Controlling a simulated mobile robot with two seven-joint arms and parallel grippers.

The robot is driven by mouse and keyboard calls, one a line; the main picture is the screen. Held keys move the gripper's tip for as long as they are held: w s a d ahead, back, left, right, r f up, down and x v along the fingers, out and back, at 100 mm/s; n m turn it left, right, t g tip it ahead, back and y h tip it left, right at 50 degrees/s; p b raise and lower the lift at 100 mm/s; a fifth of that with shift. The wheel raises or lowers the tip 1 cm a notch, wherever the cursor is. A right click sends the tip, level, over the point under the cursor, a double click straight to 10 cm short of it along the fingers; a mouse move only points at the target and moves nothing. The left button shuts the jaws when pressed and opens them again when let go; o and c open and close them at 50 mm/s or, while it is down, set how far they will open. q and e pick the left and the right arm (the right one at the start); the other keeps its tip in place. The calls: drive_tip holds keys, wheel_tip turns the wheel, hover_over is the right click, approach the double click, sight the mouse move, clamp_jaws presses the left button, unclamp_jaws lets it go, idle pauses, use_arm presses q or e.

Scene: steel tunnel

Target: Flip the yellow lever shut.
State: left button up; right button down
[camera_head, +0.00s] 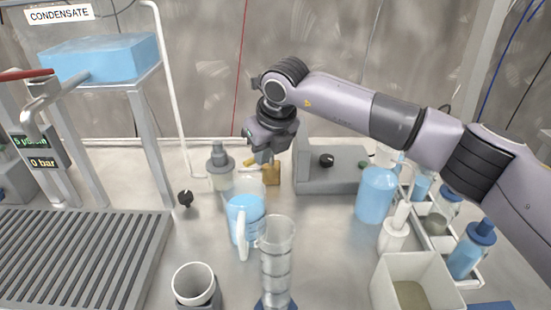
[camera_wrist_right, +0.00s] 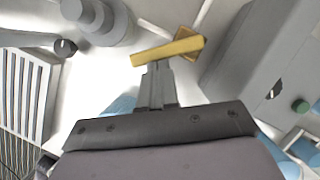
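The yellow lever (camera_head: 249,162) sits on a small brass valve body (camera_head: 271,174) on the steel bench, in the middle of the head view. In the right wrist view the lever (camera_wrist_right: 165,51) lies crosswise just beyond the fingertips, its right end over the brass body (camera_wrist_right: 188,36). My right gripper (camera_head: 264,158) points down right at the lever. In the wrist view its fingers (camera_wrist_right: 157,66) are together, with their tips at the lever's edge; I cannot tell whether they touch it. My left gripper is not in view.
A grey bottle (camera_head: 221,168) stands left of the valve and a grey box with a black knob (camera_head: 327,160) right of it. A blue-filled jug (camera_head: 246,215) and a clear cylinder (camera_head: 276,260) stand in front. A slatted grate (camera_head: 75,250) lies at left.

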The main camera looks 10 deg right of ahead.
sight(252, 158)
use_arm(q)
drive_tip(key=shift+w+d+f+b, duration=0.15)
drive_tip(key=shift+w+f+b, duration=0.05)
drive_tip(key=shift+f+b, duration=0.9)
use_arm(e)
drive_tip(key=shift+w+a+m+h, duration=0.4)
drive_tip(key=shift+m+h, duration=0.05)
drive_tip(key=shift+m, duration=0.8)
drive_tip(key=shift+w+a+m+h, duration=0.35)
drive_tip(key=shift+m+h, duration=0.15)
drive_tip(key=shift+m, duration=0.7)
drive_tip(key=shift+w+a+m+h, duration=0.4)
drive_tip(key=shift+m+h, duration=0.05)
drive_tip(key=shift+m, duration=0.8)
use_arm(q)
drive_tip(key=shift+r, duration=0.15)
